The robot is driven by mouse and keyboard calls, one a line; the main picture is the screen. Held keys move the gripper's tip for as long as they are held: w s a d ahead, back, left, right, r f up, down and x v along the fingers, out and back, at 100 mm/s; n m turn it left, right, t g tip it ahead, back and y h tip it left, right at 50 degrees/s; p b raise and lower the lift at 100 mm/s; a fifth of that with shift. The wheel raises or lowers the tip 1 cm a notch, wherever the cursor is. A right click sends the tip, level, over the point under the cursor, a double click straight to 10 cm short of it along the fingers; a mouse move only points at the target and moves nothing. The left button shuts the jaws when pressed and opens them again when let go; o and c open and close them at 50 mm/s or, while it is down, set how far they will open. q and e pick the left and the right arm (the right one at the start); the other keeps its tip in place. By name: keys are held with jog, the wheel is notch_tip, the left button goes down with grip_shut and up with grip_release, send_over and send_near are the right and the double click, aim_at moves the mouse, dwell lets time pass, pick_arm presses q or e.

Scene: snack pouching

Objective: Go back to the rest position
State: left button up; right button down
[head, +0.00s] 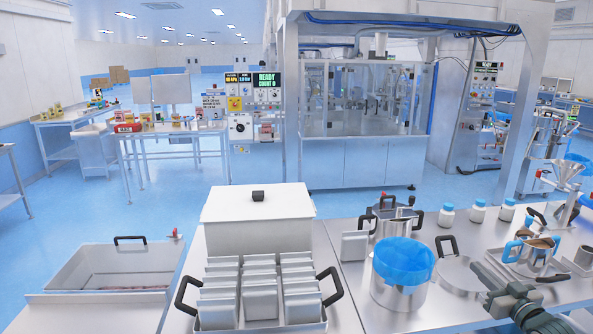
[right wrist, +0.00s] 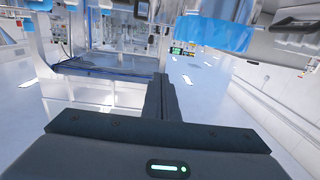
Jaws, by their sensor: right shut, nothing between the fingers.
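My right gripper (head: 482,274) comes in at the lower right of the head view, above the steel table, with dark fingers pointing up and left. In the right wrist view its fingers (right wrist: 160,97) are together with nothing between them. It is to the right of the steel pot with a blue liner (head: 404,262), apart from it in the picture. My left gripper is not in view. A tray of upright white pouches (head: 258,290) with black handles stands at the bottom middle.
A white lidded box (head: 257,215) stands behind the pouches. A steel basin (head: 112,268) is at left. A lidded steel pot (head: 392,218), white bottles (head: 446,214), a blue-handled pot (head: 531,252) and a round lid (head: 461,272) crowd the right table. A large machine (head: 365,110) stands behind.

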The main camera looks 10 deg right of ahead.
notch_tip(320, 180, down, 14)
jog(key=s+d+g+b, duration=0.1)
jog(key=s+g, duration=0.1)
jog(key=s+a+f+g+b, duration=0.1)
jog(key=s+a+f+g, duration=0.15)
jog(key=s+f, duration=0.65)
jog(key=s+a+f+g+h+b, duration=0.1)
jog(key=s+a+f+g, duration=0.15)
jog(key=f, duration=1.35)
jog(key=s+a+f+g+b, duration=0.1)
jog(key=s+a+f+g, duration=0.15)
jog(key=s+f, duration=0.65)
jog(key=s+a+f+n+g+y+b, duration=0.1)
jog(key=s+a+f+g, duration=0.1)
jog(key=s+a+f, duration=0.7)
jog(key=s+a+f+g, duration=0.1)
jog(key=s+a+f, duration=0.4)
jog(key=f, duration=0.7)
jog(key=s+a+f+n+g+b, duration=0.1)
jog(key=s+a+f, duration=0.3)
jog(key=s+a, duration=0.5)
jog(key=s+a+f+n+g+y, duration=0.1)
jog(key=s+a+f+g, duration=0.2)
jog(key=s+a+f, duration=0.2)
jog(key=s+a, duration=0.3)
jog(key=s, duration=0.3)
jog(key=shift+s+a+y+b, duration=0.15)
jog(key=shift+a+y+b, duration=0.15)
jog(key=shift+a+b, duration=0.05)
